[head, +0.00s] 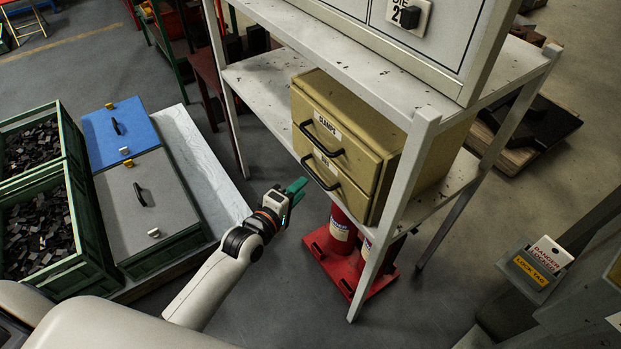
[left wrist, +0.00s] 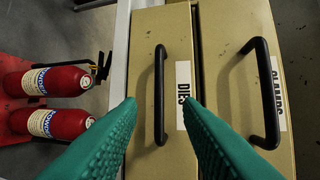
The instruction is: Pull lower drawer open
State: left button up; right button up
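A tan two-drawer cabinet (head: 350,140) stands on the middle shelf of a white rack. Its lower drawer (head: 345,190) has a black bar handle (head: 319,174) and a label reading DIES; the upper one is labelled CLAMPS. Both drawers look shut. My left gripper (head: 297,190) is open and empty, just left of the lower handle. In the left wrist view its green fingers (left wrist: 160,108) spread on either side of the lower handle (left wrist: 159,95), which looks apart from them. The lower drawer front (left wrist: 150,35) fills the middle there. My right gripper is not in view.
The white rack's front post (head: 397,210) stands right of the cabinet. Red fire extinguishers (head: 342,230) stand on a red base below the shelf. Green bins (head: 40,225) of dark parts and lidded boxes (head: 145,205) are at left. Open floor lies in front of the rack.

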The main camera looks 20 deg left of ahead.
pick_arm(q)
jog(key=x, duration=0.6)
jog(key=shift+c, duration=0.5)
jog(key=shift+f, duration=0.1)
grip_shut()
